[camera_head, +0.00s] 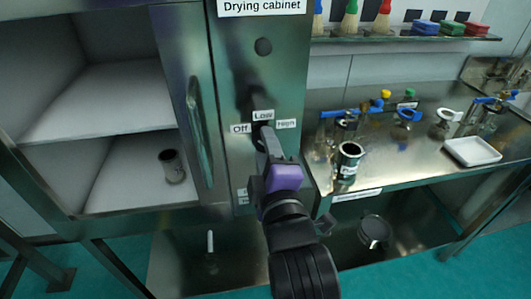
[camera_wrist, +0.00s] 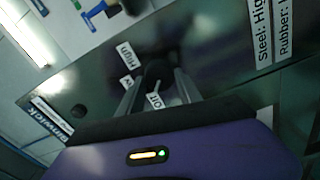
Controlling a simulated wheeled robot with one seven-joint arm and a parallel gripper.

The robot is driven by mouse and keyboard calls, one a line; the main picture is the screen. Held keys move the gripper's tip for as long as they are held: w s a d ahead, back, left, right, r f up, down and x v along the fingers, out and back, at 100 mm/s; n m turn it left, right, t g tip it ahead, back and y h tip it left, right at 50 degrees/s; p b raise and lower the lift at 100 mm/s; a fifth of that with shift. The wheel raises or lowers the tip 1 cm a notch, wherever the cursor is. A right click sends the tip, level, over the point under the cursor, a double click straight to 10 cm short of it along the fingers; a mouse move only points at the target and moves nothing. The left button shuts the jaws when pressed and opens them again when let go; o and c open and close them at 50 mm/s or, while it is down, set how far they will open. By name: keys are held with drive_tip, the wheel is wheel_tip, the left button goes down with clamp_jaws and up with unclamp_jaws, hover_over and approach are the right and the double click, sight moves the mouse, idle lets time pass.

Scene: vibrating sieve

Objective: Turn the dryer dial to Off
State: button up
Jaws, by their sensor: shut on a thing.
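The drying cabinet's control panel (camera_head: 229,70) carries a dial ringed by the labels Off (camera_head: 240,128), Low (camera_head: 263,115) and High (camera_head: 286,124). My gripper (camera_head: 263,132) reaches up to the panel just below these labels and covers most of the dial. In the wrist view the dark dial (camera_wrist: 157,73) sits between the two fingers of my gripper (camera_wrist: 155,84), which are shut on it. The Off label (camera_wrist: 155,100) lies close beside the fingers there. I cannot tell for sure which setting the dial points to.
The cabinet door (camera_head: 186,90) with its long handle (camera_head: 199,130) stands left of the panel. A metal cup (camera_head: 172,166) is on the open shelf. Right of my gripper, a bench holds a dark labelled can (camera_head: 348,160), several fittings and a white tray (camera_head: 472,151).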

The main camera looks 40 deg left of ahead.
drive_tip(key=shift+f+n+b, duration=0.1)
drive_tip(key=shift+n+b, duration=0.4)
drive_tip(key=shift+n, duration=1)
drive_tip(key=o, duration=1.3)
drive_tip(key=shift+o, duration=0.2)
drive_tip(key=b+v, duration=0.1)
drive_tip(key=v, duration=0.6)
drive_tip(key=shift+s+d, duration=0.25)
drive_tip(key=shift+d, duration=0.05)
